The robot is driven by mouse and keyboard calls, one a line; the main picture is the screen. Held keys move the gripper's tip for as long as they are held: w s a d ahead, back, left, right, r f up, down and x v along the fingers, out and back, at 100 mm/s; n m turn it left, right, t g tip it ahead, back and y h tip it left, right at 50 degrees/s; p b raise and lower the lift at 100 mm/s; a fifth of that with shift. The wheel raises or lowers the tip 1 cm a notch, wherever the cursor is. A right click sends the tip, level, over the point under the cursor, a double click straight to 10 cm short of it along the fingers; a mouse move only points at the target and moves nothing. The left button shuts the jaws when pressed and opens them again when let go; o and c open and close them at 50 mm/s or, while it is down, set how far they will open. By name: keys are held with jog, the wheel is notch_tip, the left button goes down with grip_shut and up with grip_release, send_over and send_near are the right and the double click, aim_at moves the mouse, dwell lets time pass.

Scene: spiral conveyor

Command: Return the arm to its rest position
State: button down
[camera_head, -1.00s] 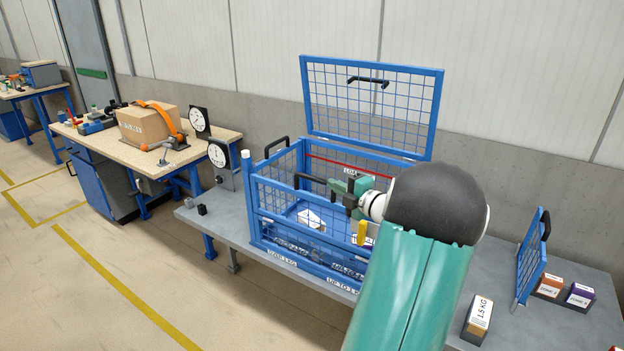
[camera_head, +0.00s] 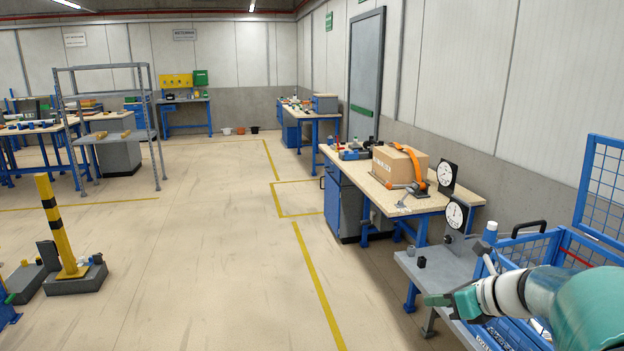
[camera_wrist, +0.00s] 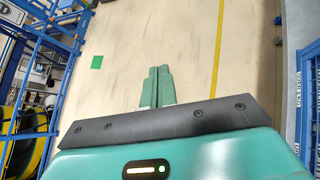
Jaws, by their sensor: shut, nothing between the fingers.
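My gripper (camera_head: 437,299) is at the lower right of the head view, at the end of my teal and white arm. It is outside the left side of the blue wire basket (camera_head: 506,337), over the front edge of the grey table. In the wrist view the two green fingers of my gripper (camera_wrist: 158,86) lie together with nothing between them, and bare floor shows beyond them. The blue basket's raised mesh lid (camera_head: 606,190) stands at the right edge of the head view. My arm hides part of the basket.
The grey table (camera_head: 447,272) carries a small black block (camera_head: 421,262) and a dial gauge (camera_head: 456,214). A workbench with a cardboard box (camera_head: 399,166) stands behind. A yellow post (camera_head: 60,225) stands at left. The floor between is clear.

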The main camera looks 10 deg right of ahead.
jog(key=s+a+n+g+h, duration=0.1)
jog(key=s+a+n, duration=0.7)
jog(key=n, duration=0.8)
jog(key=s+a+n+g+h, duration=0.2)
jog(key=s+a+n+h, duration=0.2)
jog(key=s+a+n, duration=0.3)
jog(key=a+n, duration=0.5)
jog(key=n, duration=0.4)
jog(key=shift+s+r+n+g, duration=0.25)
jog(key=shift+s+n+g, duration=0.05)
jog(key=shift+s, duration=0.1)
jog(key=shift+d, duration=0.1)
